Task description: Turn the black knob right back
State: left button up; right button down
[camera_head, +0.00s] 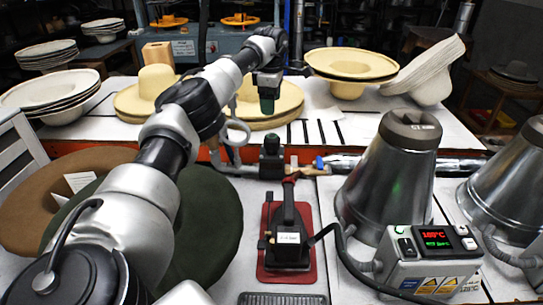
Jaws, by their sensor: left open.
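My left arm reaches from the lower left up to the top middle, and its left gripper (267,103) hangs down there, open, with no object visible in it. Its fingers are small and dark against the pale hats behind. The control box (428,262) at the lower right has a lit red and green display (437,238) and a black knob (405,247) on its face left of the display. The knob's turn position is too small to tell. The gripper is up and to the left of the box, clear of the knob. My right gripper is not in view.
A metal cone press (392,178) stands behind the box, with another at the right edge. A black iron (287,240) sits on a red mat (267,274). A black valve fitting (271,158) and pipes cross the middle. Straw hats (350,66) line the back.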

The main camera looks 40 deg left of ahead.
aim_at(271, 136)
pick_arm(q)
notch_tip(271, 136, down, 3)
jog(key=shift+r+b, duration=0.1)
jog(key=shift+b, duration=0.55)
notch_tip(271, 136, down, 11)
jog(key=shift+w+r, duration=0.1)
jog(key=shift+r, duration=0.1)
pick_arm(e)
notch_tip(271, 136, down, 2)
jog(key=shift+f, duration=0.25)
pick_arm(q)
jog(key=shift+c, duration=0.5)
jog(key=c, duration=0.8)
jog(key=shift+r+p, duration=0.1)
jog(key=shift+p, duration=0.2)
jog(key=shift+c, duration=0.2)
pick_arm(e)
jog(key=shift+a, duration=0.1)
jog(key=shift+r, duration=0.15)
